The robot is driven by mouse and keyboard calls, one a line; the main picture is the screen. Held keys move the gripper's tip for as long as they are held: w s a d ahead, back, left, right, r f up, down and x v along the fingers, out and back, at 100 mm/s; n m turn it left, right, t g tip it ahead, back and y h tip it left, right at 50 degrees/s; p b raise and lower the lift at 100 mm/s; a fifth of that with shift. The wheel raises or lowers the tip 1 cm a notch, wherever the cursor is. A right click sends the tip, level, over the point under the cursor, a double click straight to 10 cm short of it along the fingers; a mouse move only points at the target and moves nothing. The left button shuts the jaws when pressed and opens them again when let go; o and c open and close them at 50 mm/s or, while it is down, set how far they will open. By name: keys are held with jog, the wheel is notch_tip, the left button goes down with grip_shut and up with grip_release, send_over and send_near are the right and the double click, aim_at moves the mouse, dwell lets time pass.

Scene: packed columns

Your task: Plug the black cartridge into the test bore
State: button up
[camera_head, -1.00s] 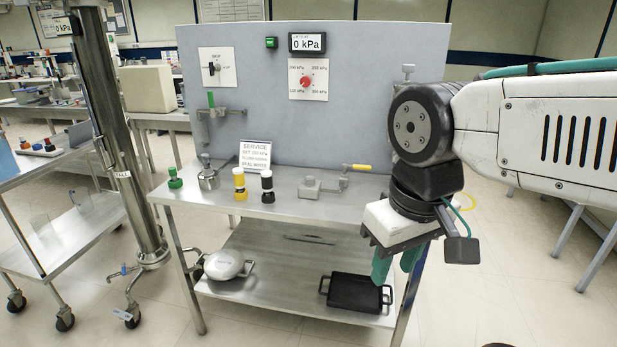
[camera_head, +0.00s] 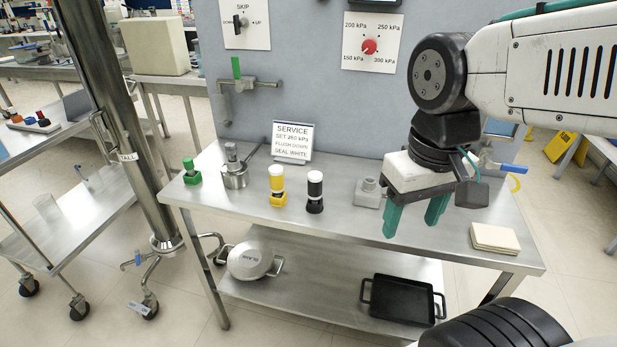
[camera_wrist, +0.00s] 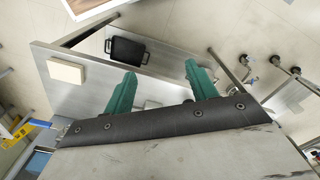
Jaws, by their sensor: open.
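The black cartridge (camera_head: 315,192) stands upright on the steel bench (camera_head: 345,222), its top white, right of a yellow cartridge (camera_head: 277,186) with a white top. A grey block fitting (camera_head: 368,193) stands farther right; I cannot tell whether it is the test bore. My gripper (camera_head: 411,230) hangs right of this fitting, its two green fingers spread and empty, pointing down over the bench. In the wrist view, my gripper (camera_wrist: 160,70) shows the fingers apart with nothing between them. The cartridges are not clearly visible there.
A green-topped piece (camera_head: 191,172) and a metal pot-like fitting (camera_head: 235,176) stand at the bench's left. A service sign (camera_head: 293,141) stands behind. A tan pad (camera_head: 494,238) lies at right. A black tray (camera_head: 402,300) and round pan (camera_head: 250,260) occupy the lower shelf.

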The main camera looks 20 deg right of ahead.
jog(key=w+f+m+g+y, duration=0.3)
jog(key=w+f+m+y, duration=0.35)
jog(key=w, duration=0.25)
jog(key=m+t+y, duration=0.5)
jog(key=m+y, duration=0.1)
jog(key=m, duration=0.6)
send_near(315, 191)
jog(key=shift+n+h, duration=0.25)
jog(key=s+a+f, duration=0.3)
jog(key=shift+a, duration=0.1)
jog(key=w+r+m+t, duration=0.1)
jog(key=w+m+t, duration=0.15)
jog(key=w, duration=0.25)
jog(key=shift+m, duration=0.55)
jog(key=x, duration=0.4)
jog(key=r+x, duration=0.1)
jog(key=x, duration=0.2)
jog(key=shift+s+a, duration=0.25)
jog(key=shift+a, duration=0.15)
jog(key=shift+c, duration=0.4)
jog(key=c, duration=1)
